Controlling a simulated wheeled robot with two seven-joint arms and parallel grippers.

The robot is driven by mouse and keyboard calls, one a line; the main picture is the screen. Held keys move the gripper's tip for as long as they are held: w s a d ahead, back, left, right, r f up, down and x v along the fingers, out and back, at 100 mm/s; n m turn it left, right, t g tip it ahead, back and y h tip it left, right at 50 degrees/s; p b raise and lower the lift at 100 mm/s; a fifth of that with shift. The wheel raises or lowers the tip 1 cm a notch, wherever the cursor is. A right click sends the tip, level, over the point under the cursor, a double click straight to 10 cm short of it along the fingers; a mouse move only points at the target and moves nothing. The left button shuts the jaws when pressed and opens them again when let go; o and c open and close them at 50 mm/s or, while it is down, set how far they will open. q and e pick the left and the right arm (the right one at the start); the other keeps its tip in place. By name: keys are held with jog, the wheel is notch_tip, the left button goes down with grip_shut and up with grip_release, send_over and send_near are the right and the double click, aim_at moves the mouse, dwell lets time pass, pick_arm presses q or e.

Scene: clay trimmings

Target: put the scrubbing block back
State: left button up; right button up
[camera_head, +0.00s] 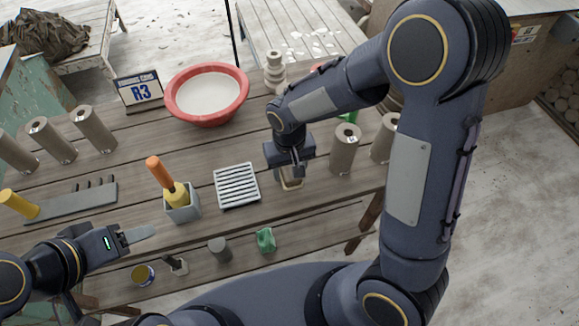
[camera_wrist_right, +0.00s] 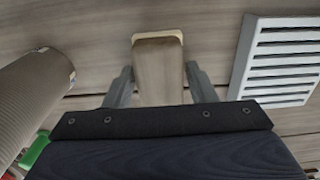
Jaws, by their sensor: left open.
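The scrubbing block (camera_wrist_right: 158,70), a wooden block with a paler edge at its far end, stands between the fingers of my right gripper (camera_wrist_right: 160,85). My left gripper (camera_head: 138,235) is open and empty at the table's front left.
Clay-coloured cylinders (camera_head: 345,148) stand close right of my right gripper. A green block (camera_head: 265,240) sits on the lower shelf.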

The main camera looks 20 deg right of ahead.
aim_at(290, 167)
jog(key=shift+o, duration=1.4)
jog(key=shift+r, duration=0.5)
notch_tip(290, 167, up, 11)
jog(key=p, duration=0.2)
jog(key=s+d+r+m+t+y, duration=0.1)
jog(key=s+d, duration=0.3)
jog(key=s, duration=0.4)
jog(key=s+d+r+m+t+y, duration=0.1)
jog(key=s+d+r+t, duration=0.3)
jog(key=s, duration=0.4)
jog(key=shift+d+r+t+y, duration=0.15)
jog(key=shift+d+t+y, duration=0.15)
jog(key=shift+d+y, duration=0.45)
jog(key=shift+a, duration=0.15)
